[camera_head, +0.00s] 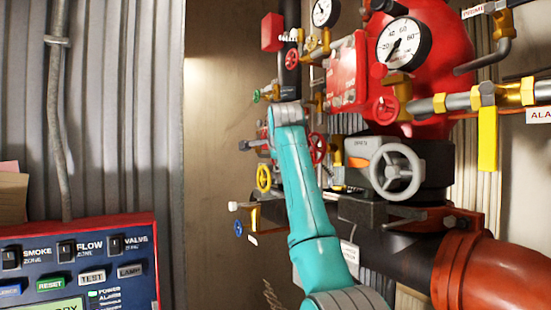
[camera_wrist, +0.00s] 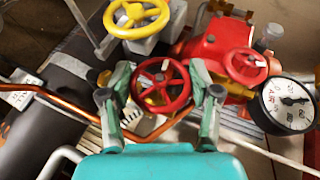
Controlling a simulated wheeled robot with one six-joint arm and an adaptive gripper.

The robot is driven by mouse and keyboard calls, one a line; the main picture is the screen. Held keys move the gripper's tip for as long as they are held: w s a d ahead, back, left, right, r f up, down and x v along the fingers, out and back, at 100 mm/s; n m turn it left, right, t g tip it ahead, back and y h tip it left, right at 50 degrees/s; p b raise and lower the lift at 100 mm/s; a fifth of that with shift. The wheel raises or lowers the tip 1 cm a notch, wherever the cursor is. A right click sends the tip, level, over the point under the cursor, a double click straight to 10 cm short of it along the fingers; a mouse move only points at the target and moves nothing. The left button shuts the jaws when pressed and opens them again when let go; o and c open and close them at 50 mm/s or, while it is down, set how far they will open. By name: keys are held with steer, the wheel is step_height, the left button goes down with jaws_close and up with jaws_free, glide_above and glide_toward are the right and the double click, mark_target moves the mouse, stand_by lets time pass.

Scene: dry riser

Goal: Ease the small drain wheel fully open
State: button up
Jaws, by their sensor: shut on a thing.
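In the wrist view, a small red spoked handwheel (camera_wrist: 160,86) on a yellow valve body is between the two fingers of my gripper (camera_wrist: 161,98). The fingers are shut on its rim, one at each side. No label on this wheel is readable, so I cannot tell from marking that it is the drain wheel. In the head view, my teal arm covers the gripper. A red wheel (camera_head: 318,148) shows just right of the arm; I cannot tell whether it is the held one.
A yellow wheel (camera_wrist: 136,15), a red valve (camera_wrist: 215,52) and a gauge (camera_wrist: 290,103) crowd the gripper; a copper pipe (camera_wrist: 60,105) passes close. In the head view, a grey handwheel (camera_head: 397,171) is right of the arm, and an alarm panel (camera_head: 80,262) stands lower left.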

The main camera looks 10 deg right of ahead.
steer(key=shift+g, duration=0.9)
steer(key=shift+f+n, duration=0.1)
steer(key=shift+n, duration=0.2)
steer(key=o, duration=1.1)
steer(key=shift+o, duration=0.2)
steer(key=v, duration=1.2)
steer(key=shift+a, duration=0.2)
